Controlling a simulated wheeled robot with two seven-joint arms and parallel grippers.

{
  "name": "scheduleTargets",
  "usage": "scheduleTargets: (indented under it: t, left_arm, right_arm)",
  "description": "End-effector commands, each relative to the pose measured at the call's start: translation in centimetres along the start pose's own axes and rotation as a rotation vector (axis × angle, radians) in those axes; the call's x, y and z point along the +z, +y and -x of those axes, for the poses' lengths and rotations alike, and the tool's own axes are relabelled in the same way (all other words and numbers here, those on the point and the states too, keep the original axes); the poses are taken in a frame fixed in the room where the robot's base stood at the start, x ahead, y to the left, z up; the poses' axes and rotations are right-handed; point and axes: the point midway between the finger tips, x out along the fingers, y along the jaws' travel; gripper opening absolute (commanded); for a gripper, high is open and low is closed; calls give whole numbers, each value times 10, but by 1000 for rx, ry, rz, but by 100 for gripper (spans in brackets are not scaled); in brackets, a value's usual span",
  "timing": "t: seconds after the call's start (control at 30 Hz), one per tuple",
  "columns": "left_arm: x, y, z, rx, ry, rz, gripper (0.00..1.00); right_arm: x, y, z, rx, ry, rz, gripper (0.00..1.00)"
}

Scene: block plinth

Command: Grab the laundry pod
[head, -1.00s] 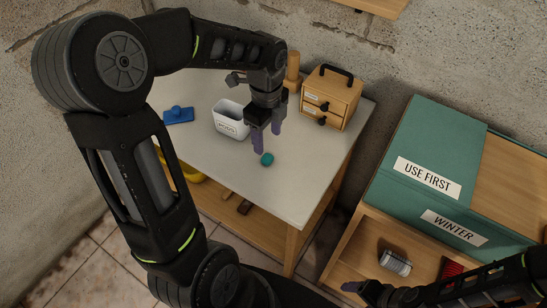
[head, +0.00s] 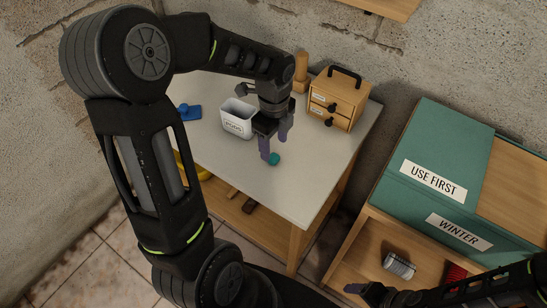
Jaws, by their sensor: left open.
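The laundry pod (head: 274,159) is a small teal lump on the pale top of the table (head: 318,165). My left gripper (head: 275,149) points down at it with purple fingers apart. The near finger overlaps the pod's left edge in the picture; the other finger is behind and to the right. I cannot tell whether either finger touches the pod. A white tub labelled PODS (head: 237,124) stands behind and left of the gripper. My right gripper (head: 362,294) is at the bottom right, partly seen, away from the table.
A small wooden drawer box (head: 345,91) and a wooden peg (head: 301,72) stand at the table's back. A blue object (head: 190,112) lies at the left. A teal-covered shelf unit (head: 440,150) holds a can (head: 399,265). The table's right front is clear.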

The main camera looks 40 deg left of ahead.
Motion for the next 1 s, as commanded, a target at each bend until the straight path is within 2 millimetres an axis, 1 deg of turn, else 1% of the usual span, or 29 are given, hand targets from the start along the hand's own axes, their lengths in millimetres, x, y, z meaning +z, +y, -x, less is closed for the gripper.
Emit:
scheduleTargets:
  t: [0.23, 0.3, 0.37, 0.97, 1.0]
  left_arm:
    - [2, 0, -35, 6, 1, 0, 58]
    - [2, 0, -42, 4, 1, 0, 58]
    - [2, 0, -46, 3, 1, 0, 58]
    - [2, 0, -47, 1, 0, 0, 58]
    - [2, 0, -47, 1, 0, 0, 56]
  right_arm:
    - [0, -2, 6, 0, 0, 0, 75]
    - [0, -2, 6, 0, 0, 0, 75]
    - [0, -2, 6, 0, -1, 0, 75]
    - [0, -2, 6, 0, -1, 0, 75]
    - [0, -2, 6, 0, -1, 0, 75]
